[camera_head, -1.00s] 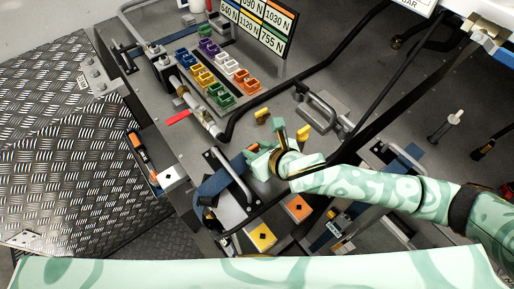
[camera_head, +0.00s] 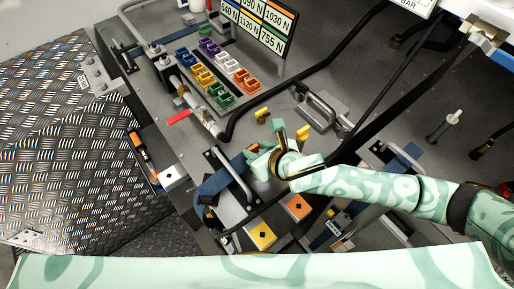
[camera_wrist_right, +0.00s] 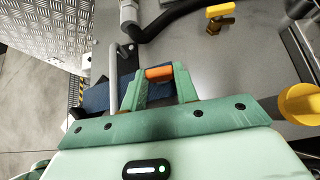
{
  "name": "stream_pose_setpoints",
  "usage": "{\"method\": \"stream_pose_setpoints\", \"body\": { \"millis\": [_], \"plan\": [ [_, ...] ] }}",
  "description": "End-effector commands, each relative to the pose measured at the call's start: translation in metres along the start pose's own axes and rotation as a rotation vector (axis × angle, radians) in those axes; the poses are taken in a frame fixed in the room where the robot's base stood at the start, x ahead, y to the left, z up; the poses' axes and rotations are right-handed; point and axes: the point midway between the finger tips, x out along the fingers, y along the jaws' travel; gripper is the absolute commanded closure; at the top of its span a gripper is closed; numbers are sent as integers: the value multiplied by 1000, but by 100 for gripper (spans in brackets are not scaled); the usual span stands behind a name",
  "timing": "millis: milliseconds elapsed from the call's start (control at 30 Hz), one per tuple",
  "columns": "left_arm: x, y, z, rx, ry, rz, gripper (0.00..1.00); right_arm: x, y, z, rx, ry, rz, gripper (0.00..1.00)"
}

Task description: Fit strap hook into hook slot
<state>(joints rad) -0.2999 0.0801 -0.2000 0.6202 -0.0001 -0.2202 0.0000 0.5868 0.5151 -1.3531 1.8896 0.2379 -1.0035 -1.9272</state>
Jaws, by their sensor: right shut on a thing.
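My right gripper (camera_head: 258,158) reaches in from the right over the grey deck, beside a metal grab handle (camera_head: 232,174). In the right wrist view its green fingers (camera_wrist_right: 160,88) are shut on a small orange piece, seemingly the strap hook (camera_wrist_right: 159,73). A blue strap (camera_wrist_right: 97,98) lies to the left of the fingers; in the head view the blue strap (camera_head: 214,182) runs beside the grab handle. Whether the orange piece joins the strap is hidden by the fingers. I cannot make out the hook slot. My left gripper is not in view.
Yellow knobs (camera_head: 262,113) stand just beyond the gripper. Coloured sockets (camera_head: 217,71) sit in rows farther back, beside a label board (camera_head: 262,22). A black hose (camera_head: 300,75) crosses the deck. Orange and yellow marked blocks (camera_head: 262,236) lie in front.

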Motion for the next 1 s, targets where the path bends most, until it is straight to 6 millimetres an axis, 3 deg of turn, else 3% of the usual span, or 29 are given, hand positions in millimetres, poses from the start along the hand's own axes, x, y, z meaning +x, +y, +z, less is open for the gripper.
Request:
{"method": "stream_pose_setpoints", "body": {
  "millis": [1000],
  "plan": [
    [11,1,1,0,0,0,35,16,0,-21,0,0,0,100]
  ]
}}
